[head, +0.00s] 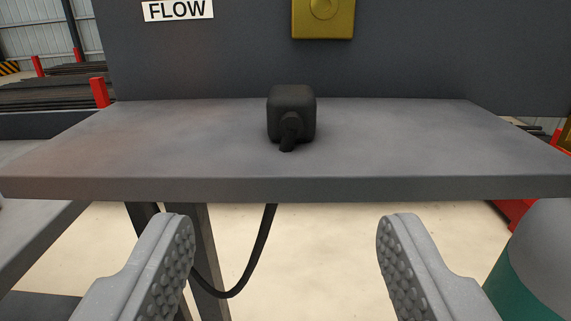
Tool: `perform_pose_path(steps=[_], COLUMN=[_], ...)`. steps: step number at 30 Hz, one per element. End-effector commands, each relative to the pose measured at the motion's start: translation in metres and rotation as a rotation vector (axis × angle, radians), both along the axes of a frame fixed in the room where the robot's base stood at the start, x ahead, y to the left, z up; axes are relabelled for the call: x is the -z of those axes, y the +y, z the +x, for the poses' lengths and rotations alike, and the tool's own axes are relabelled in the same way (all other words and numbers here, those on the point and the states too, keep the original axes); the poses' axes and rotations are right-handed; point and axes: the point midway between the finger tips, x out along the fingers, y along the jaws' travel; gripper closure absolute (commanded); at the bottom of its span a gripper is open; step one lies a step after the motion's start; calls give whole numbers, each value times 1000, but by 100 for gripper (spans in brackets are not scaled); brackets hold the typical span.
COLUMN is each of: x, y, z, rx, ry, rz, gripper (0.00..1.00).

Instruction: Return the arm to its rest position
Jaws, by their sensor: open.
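My gripper (285,245) is in the lower part of the head view. Its two grey fingers with studded pads stand wide apart, and nothing is between them. A grey shelf (200,150) lies ahead, above the fingertips in the picture. A black box-shaped plug or block (291,103) with a short stub at its front sits on the shelf, apart from the fingers. The rest of my arm is not visible.
A dark panel with a FLOW label (178,10) and a yellow box (323,16) rises behind the shelf. A black cable (262,245) hangs below the shelf. A grey and green cylinder (535,270) stands at lower right. Pale floor shows below.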

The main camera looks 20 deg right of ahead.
Motion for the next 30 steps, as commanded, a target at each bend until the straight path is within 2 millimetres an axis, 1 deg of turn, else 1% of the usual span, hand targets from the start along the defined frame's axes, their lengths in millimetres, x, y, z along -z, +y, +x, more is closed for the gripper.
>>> perform_pose_path(steps=[2, 5, 6, 8, 9, 11, 14, 15, 18, 20, 21, 23, 24, 28, 30], x=[-18, -50, -69, -99, -120, -151, -200, -219, -266, -291, -309, -333, -348, -386, -401], y=[4, 15, 20, 28, 32, 37, 42, 42, 39, 33, 28, 19, 12, -14, -26], z=[6, 17, 22, 26, 28, 29, 24, 20, 7, -3, -11, -25, -35, -66, -81], rx=[-25, -91, -125, -182, -219, -271, -346, -371, -418, -433, -437, -436, -430, -387, -358], ry=[-9, -12, -16, -17, -16, -14, -1, 9, 33, 53, 67, 89, 106, 158, 180], rz=[32, 94, 124, 157, 177, 195, 204, 201, 181, 162, 146, 123, 106, 61, 44], gripper=[44, 44, 44, 44, 44, 44, 44, 44, 44, 44, 44, 44, 44, 44, 44])
